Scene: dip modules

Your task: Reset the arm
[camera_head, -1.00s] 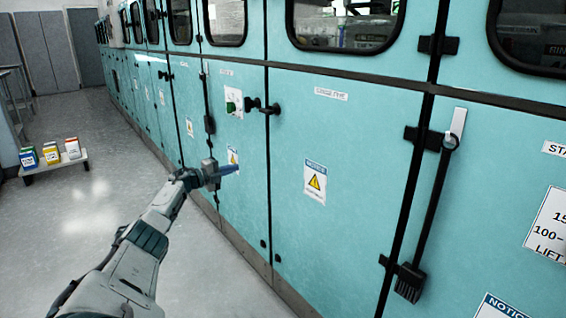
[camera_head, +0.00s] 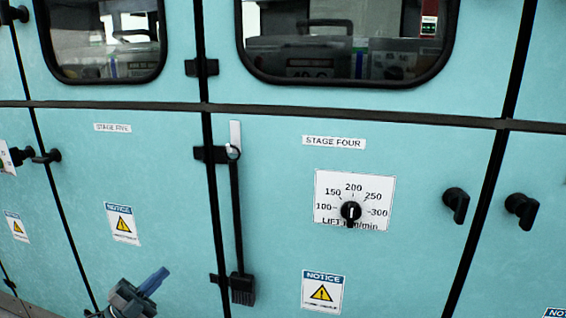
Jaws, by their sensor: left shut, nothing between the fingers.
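My left gripper (camera_head: 152,283) shows at the bottom left of the head view, with blue fingertips pointing up and right. It is shut with nothing in it. It is in front of the lower part of the teal stage five door (camera_head: 160,200) and looks apart from it. Most of the left arm is below the picture edge. My right gripper is not in view.
The teal stage four door (camera_head: 275,230) carries a lift dial (camera_head: 351,211) with its pointer near 200. A black brush (camera_head: 243,288) hangs left of it. Black door handles (camera_head: 456,205) stick out at the right. Windows (camera_head: 345,40) run along the top.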

